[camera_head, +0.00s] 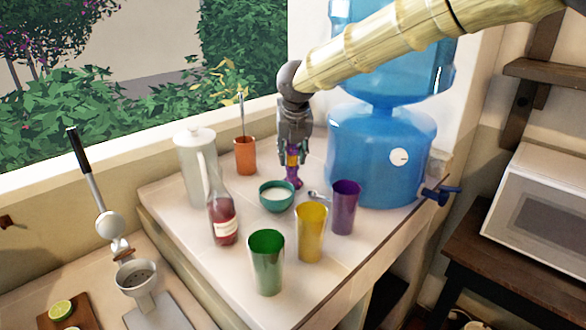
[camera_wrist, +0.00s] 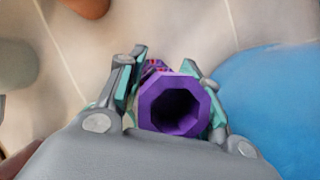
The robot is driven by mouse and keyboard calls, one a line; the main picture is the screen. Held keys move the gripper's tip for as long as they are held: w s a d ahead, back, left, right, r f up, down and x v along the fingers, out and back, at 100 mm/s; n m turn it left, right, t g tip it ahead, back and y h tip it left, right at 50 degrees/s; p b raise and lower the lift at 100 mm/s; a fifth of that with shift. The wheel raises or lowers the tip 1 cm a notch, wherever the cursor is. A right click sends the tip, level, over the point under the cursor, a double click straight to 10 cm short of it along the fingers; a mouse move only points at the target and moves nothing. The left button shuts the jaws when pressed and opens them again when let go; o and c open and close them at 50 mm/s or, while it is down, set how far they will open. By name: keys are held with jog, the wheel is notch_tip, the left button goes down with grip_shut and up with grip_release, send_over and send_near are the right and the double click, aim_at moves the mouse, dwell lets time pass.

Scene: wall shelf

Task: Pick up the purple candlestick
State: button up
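The purple candlestick (camera_head: 292,173) stands upright on the white tiled counter, between the teal bowl and the water dispenser. My gripper (camera_head: 293,154) points down over it, with one finger on each side of its upper part. In the wrist view, the candlestick's octagonal, hollow purple top (camera_wrist: 174,104) sits between the teal-padded fingers (camera_wrist: 172,92). The fingers lie close against both sides and appear shut on it. Its lower part is mostly hidden in the wrist view.
A teal bowl (camera_head: 277,197) stands just in front. Yellow (camera_head: 310,233), purple (camera_head: 345,208) and green (camera_head: 267,262) cups are nearer the front. The blue water dispenser (camera_head: 380,155) is close on the right; an orange cup (camera_head: 245,156) stands behind left.

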grip_shut()
jog(key=shift+r, duration=0.1)
